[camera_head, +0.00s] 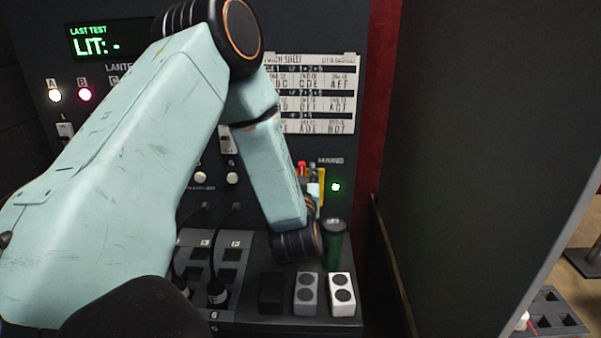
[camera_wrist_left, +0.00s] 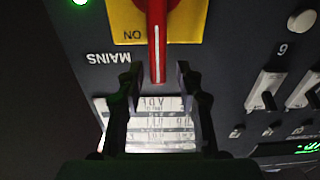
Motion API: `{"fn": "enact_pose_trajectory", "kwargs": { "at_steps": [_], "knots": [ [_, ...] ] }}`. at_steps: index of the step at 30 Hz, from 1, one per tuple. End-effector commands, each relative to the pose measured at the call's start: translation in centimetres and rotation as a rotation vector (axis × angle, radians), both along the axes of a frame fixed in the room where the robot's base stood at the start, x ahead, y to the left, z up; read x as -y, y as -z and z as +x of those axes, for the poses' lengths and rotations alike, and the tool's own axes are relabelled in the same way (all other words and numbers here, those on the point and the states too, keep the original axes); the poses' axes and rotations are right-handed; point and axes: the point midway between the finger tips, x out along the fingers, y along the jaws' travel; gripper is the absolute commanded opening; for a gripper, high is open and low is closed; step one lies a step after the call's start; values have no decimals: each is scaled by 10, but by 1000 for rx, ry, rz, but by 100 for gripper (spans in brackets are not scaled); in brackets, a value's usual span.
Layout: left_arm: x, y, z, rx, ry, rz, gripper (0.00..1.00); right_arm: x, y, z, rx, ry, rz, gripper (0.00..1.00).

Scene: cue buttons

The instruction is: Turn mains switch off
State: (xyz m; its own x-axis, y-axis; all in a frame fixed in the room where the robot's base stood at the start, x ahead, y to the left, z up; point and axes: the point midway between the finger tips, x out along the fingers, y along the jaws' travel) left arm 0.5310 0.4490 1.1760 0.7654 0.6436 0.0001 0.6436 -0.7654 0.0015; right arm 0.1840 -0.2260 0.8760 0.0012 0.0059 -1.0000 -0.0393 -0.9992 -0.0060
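The mains switch has a red lever (camera_wrist_left: 157,35) on a yellow plate (camera_wrist_left: 188,22), with ON and MAINS labels appearing upside down in the left wrist view. The lever points at the ON label's side. My left gripper (camera_wrist_left: 159,78) is open, with the lever's end between its fingertips and gaps visible on both sides. In the head view the yellow plate (camera_head: 321,186) and a bit of red lever (camera_head: 302,168) show past my left arm, which hides most of the switch. A green lamp (camera_head: 336,187) beside it is lit. My right gripper is not in view.
A black block (camera_head: 271,293), a grey block (camera_head: 306,294) and a white block (camera_head: 342,294) stand on the ledge below. A dark green cylinder (camera_head: 334,245) stands behind them. A printed sheet (camera_head: 335,90) hangs above the switch. A dark wall (camera_head: 470,150) rises on the right.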

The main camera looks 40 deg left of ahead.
Motion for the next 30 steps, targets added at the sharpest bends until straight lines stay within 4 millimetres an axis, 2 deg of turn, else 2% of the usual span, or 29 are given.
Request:
{"fn": "enact_pose_trajectory", "kwargs": {
  "at_steps": [1, 12, 30],
  "knots": [
    [0, 0, 0, 0, 0, 0, 29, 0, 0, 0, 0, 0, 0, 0],
    [0, 0, 0, 0, 0, 0, 0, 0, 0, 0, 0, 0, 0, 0],
    [0, 0, 0, 3, 0, -2, 0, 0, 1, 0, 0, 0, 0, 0]
  ]
}}
